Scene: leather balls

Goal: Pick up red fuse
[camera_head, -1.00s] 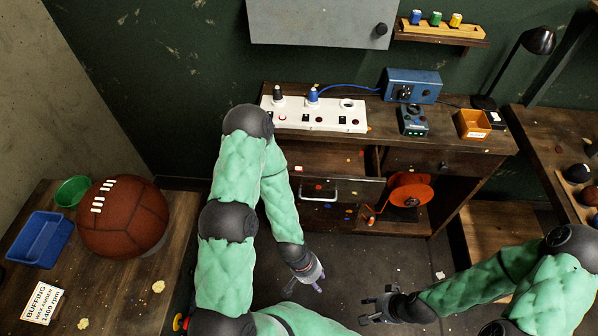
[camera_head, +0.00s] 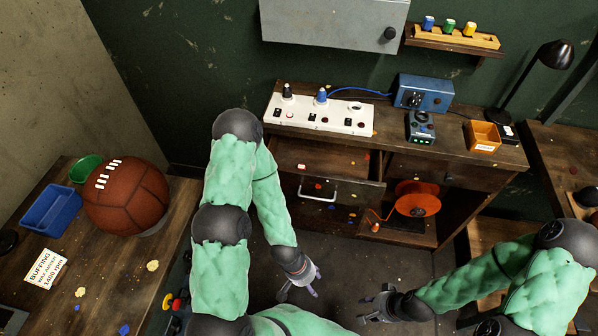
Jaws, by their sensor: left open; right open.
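I cannot clearly make out a red fuse. A small red-and-white piece (camera_head: 301,167) lies in the open drawer (camera_head: 340,172) of the workbench, too small to identify. Blue (camera_head: 429,23), green (camera_head: 449,27) and yellow (camera_head: 470,29) fuse-like pieces stand on a wooden wall rack (camera_head: 455,40). My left gripper (camera_head: 300,288) is open and empty, low in front of the drawer and apart from it. My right gripper (camera_head: 370,307) is open and empty, to the right of the left one, over the floor.
A white socket panel (camera_head: 340,117), blue box (camera_head: 425,92), small dark device (camera_head: 420,128) and orange bin (camera_head: 483,136) stand on the workbench. An orange reel (camera_head: 417,198) sits below. A grey wall cabinet (camera_head: 335,22) hangs above.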

